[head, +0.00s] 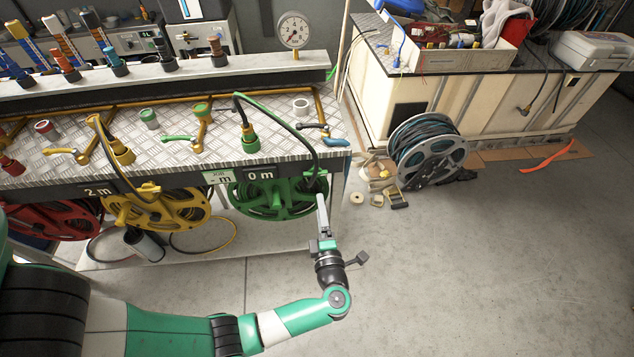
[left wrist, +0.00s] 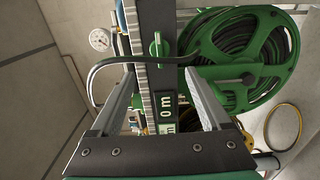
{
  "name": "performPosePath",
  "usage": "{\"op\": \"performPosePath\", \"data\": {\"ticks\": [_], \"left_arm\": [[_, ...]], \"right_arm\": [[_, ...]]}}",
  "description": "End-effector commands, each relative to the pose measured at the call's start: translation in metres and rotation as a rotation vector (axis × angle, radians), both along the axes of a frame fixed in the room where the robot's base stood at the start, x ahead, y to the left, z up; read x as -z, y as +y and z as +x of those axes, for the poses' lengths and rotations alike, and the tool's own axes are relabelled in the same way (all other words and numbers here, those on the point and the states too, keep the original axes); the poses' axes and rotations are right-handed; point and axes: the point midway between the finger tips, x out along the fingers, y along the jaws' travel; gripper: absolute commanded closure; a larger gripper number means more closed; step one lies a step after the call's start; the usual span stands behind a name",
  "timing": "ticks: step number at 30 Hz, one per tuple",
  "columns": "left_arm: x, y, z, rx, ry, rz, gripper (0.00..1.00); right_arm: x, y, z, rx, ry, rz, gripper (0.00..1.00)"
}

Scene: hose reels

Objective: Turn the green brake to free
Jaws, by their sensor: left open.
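The green hose reel (head: 280,197) hangs under the bench front below the "0 m" label, and also shows in the left wrist view (left wrist: 270,50). A green lever-shaped knob (left wrist: 157,48), which looks like the green brake, sits on the dark front strip beside the label in the left wrist view. It lies along the strip. My left gripper (head: 321,197) is open and empty at the right end of the strip. In the left wrist view its fingertips (left wrist: 159,68) stand on either side of the knob's line; contact cannot be told.
A black hose (head: 306,118) arches over the bench edge close to my left gripper. A yellow reel (head: 160,208) and a red reel (head: 50,220) hang to the left. A grey hose reel (head: 428,148) stands on the floor at right. Floor in front is clear.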

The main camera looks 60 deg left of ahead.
Motion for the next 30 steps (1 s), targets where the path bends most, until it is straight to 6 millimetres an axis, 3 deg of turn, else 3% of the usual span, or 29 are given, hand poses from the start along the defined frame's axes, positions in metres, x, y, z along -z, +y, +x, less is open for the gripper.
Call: {"op": "performPosePath", "data": {"ticks": [5, 12, 18, 29, 30], "left_arm": [[0.001, 0.019, 0.005, -0.005, 0.0, 0.0, 0.2], [0.002, 0.07, 0.022, -0.005, -0.002, -0.001, 0.2], [0.001, 0.101, 0.033, -0.001, -0.001, 0.001, 0.2], [-0.001, 0.109, 0.036, 0.002, 0.0, 0.0, 0.2], [-0.001, 0.109, 0.036, 0.002, 0.0, 0.0, 0.25]], "right_arm": [[0.005, 0.0, 0.0, 0.0, 0.0, 0.0, 0.5], [0.022, 0.0, 0.0, 0.0, 0.0, 0.0, 0.5], [0.032, 0.0, 0.0, 0.0, 0.001, 0.0, 0.5], [0.033, 0.0, 0.0, 0.0, 0.0, 0.0, 0.5], [0.033, 0.0, 0.0, 0.0, 0.0, 0.0, 0.5]]}}
